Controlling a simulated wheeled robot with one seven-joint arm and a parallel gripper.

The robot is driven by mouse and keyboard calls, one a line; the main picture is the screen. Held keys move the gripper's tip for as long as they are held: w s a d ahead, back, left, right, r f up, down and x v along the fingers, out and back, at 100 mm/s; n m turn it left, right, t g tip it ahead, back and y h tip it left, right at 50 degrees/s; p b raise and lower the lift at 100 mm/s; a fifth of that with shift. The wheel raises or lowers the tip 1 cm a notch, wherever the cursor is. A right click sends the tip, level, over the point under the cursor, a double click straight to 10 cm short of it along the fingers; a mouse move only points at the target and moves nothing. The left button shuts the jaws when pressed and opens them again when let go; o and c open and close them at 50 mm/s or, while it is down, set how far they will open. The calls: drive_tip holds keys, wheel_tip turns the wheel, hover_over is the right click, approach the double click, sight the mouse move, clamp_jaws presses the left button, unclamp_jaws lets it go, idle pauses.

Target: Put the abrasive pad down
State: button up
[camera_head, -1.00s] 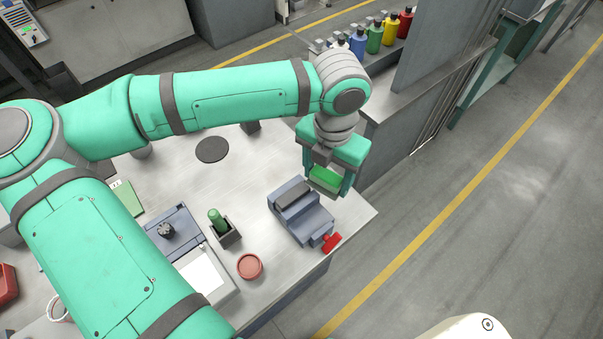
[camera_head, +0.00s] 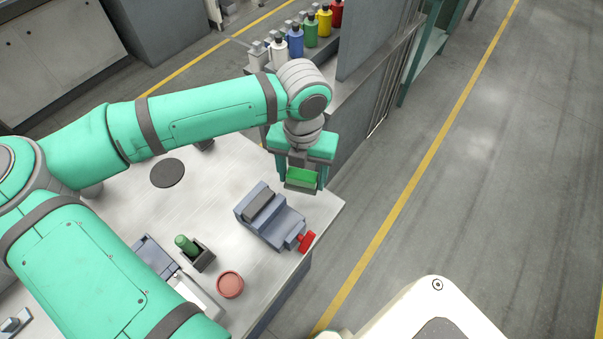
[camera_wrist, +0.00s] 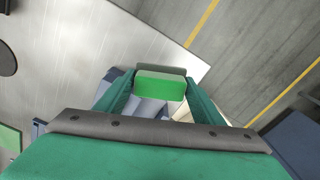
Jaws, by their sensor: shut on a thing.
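The abrasive pad (camera_head: 301,178) is a green block with a grey layer on its far side. My gripper (camera_head: 299,182) is shut on it and holds it above the right end of the bench, just beyond the blue-grey vise. In the wrist view the pad (camera_wrist: 160,88) sits between the two teal fingers, with its green face toward the camera. The bench top (camera_head: 213,206) is pale metal. The pad appears to be above the surface; the exact gap cannot be told.
Several coloured bottles (camera_head: 296,42) line a shelf behind. The bench's right edge is near.

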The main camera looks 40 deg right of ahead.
hover_over(302, 197)
drive_tip(key=shift+f, duration=2.45)
drive_tip(key=shift+f, duration=0.25)
drive_tip(key=shift+f, duration=0.5)
drive_tip(key=shift+f, duration=0.25)
drive_tip(key=o, duration=1.3)
wheel_tip(302, 197, up, 11)
drive_tip(key=shift+f, duration=0.1)
